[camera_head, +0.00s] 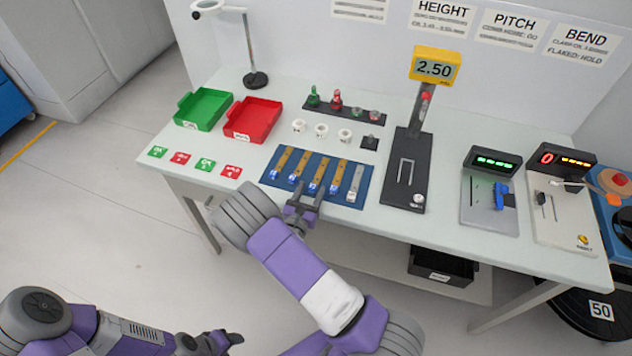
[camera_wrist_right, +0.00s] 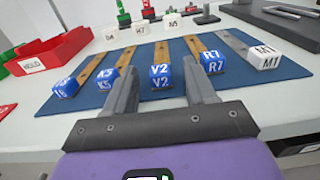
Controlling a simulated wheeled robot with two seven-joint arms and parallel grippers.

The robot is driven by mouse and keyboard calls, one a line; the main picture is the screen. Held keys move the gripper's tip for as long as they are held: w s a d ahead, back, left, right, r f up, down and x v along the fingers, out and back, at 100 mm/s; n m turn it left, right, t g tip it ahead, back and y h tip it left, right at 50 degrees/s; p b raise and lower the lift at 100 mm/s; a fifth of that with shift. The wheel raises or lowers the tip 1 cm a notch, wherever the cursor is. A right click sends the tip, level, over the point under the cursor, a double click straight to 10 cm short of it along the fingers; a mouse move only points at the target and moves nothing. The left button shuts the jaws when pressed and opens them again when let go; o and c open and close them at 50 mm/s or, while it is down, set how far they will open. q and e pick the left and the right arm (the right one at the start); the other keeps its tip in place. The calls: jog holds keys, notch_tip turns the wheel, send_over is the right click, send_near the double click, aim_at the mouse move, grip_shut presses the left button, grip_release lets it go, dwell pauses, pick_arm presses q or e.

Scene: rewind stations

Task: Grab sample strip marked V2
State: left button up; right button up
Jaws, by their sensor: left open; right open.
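The strip marked V2 has a blue end block (camera_wrist_right: 161,75) with white letters and a brown strip body (camera_wrist_right: 161,52) running back from it. It lies on the blue mat (camera_wrist_right: 90,115) among similar strips. In the wrist view my right gripper (camera_wrist_right: 162,88) is open, with one finger on each side of the V2 block, and nothing is clamped. In the head view my right gripper (camera_head: 302,200) is at the front edge of the blue mat (camera_head: 282,180). My left gripper (camera_head: 218,342) is low at the bottom, away from the table, empty.
Blue blocks K5 (camera_wrist_right: 107,77) and R7 (camera_wrist_right: 212,62) lie on either side of V2; white M1 (camera_wrist_right: 264,56) is at the right. The red tray (camera_head: 253,120), green tray (camera_head: 203,108) and height gauge (camera_head: 408,170) stand on the table.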

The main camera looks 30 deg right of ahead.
jog(key=shift+c, duration=0.3)
grip_shut()
